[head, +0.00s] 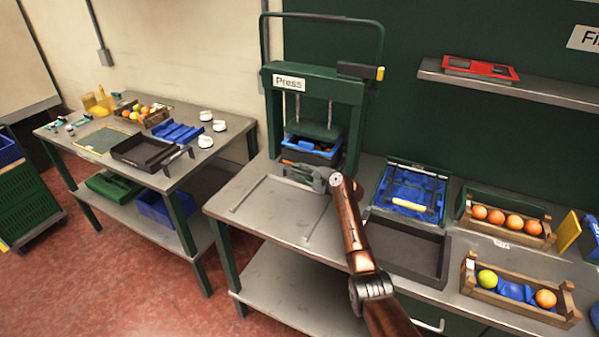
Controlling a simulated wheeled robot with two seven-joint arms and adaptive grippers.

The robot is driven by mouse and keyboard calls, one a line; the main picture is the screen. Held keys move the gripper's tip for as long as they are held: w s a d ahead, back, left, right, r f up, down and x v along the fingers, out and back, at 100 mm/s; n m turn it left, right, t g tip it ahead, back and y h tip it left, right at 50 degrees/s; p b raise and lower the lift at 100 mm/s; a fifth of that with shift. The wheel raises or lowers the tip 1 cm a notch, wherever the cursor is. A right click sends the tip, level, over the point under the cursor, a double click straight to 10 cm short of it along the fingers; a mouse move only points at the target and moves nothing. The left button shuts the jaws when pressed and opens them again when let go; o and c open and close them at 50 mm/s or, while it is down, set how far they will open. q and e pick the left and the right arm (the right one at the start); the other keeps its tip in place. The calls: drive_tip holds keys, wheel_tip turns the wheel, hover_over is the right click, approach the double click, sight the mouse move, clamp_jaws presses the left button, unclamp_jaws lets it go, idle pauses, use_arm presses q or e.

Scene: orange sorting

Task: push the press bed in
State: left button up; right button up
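The green press (278,105), labelled "Press", stands at the back of the middle table. A dark bin with a blue rim (325,148) sits low between its posts, under the green pressing plate (318,129). The press bed beneath the bin is mostly hidden by the bin and my gripper. Two guide rails (248,194) run from the press toward the table's front edge and are bare. My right gripper (287,165) is at the front of the bin, close to or touching its front side. My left gripper is out of view.
Right of the press are a blue bin (421,181), an empty dark tray (405,253) and wooden crates with oranges (500,241). A shelf (520,87) hangs above them. A second table (96,157) stands left, across a gap. The table's front left is clear.

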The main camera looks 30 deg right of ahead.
drive_tip(key=shift+s, duration=0.15)
drive_tip(key=shift+s+d, duration=0.1)
drive_tip(key=shift+s, duration=0.2)
drive_tip(key=v, duration=1.1)
drive_tip(key=shift+r, duration=0.15)
